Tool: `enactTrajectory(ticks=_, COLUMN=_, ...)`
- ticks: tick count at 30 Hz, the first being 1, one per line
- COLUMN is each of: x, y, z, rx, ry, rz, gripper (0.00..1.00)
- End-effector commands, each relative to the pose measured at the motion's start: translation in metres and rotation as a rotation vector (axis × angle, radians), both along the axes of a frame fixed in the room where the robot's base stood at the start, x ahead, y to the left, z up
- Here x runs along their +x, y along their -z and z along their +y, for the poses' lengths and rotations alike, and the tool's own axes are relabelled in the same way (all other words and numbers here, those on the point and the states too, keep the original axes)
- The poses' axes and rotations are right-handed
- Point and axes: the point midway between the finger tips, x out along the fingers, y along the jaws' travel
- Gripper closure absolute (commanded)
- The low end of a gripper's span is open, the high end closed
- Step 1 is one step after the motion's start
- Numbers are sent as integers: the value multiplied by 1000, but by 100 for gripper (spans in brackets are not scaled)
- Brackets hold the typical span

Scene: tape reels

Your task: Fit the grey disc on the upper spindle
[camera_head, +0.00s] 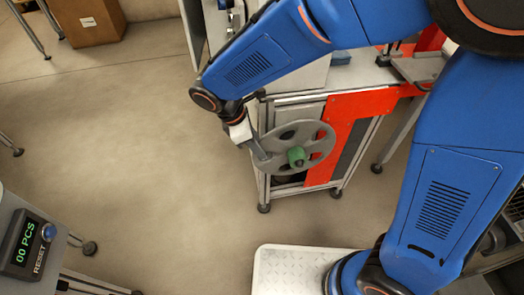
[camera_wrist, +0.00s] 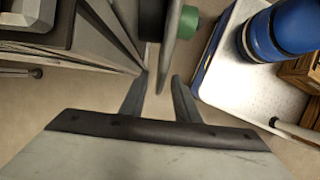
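The grey disc (camera_head: 314,134) has large round holes and a green hub (camera_head: 296,156). It stands on edge in front of the red-panelled cart. My gripper (camera_head: 260,151) is at the left rim of the disc. In the wrist view the disc (camera_wrist: 167,48) shows nearly edge-on, with the green hub (camera_wrist: 188,22) on its right and a dark part on its left. The two fingers of my gripper (camera_wrist: 159,88) are apart, one on each side of the rim, with gaps showing. What bears the disc is hidden, and I cannot make out the upper spindle.
The cart's red panel (camera_head: 347,128) is close behind the disc. A white tray-like surface (camera_head: 283,270) lies at the bottom middle. A counter box with a green display (camera_head: 29,245) stands at lower left. A cardboard box (camera_head: 88,22) is at upper left.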

Motion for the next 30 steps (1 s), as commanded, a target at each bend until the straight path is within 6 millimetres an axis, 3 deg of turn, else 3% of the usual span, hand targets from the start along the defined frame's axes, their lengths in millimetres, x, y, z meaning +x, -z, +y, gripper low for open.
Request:
enactTrajectory(ticks=9, x=3, y=29, z=-12, rx=-1, ry=1, rz=2, gripper=71)
enactTrajectory(ticks=20, x=4, y=32, z=-13, rx=1, ry=0, rz=0, gripper=71)
enactTrajectory(ticks=24, x=4, y=32, z=-13, rx=1, ry=0, rz=0, gripper=100)
enactTrajectory(ticks=30, x=4, y=32, z=-13, rx=1, ry=0, rz=0, gripper=100)
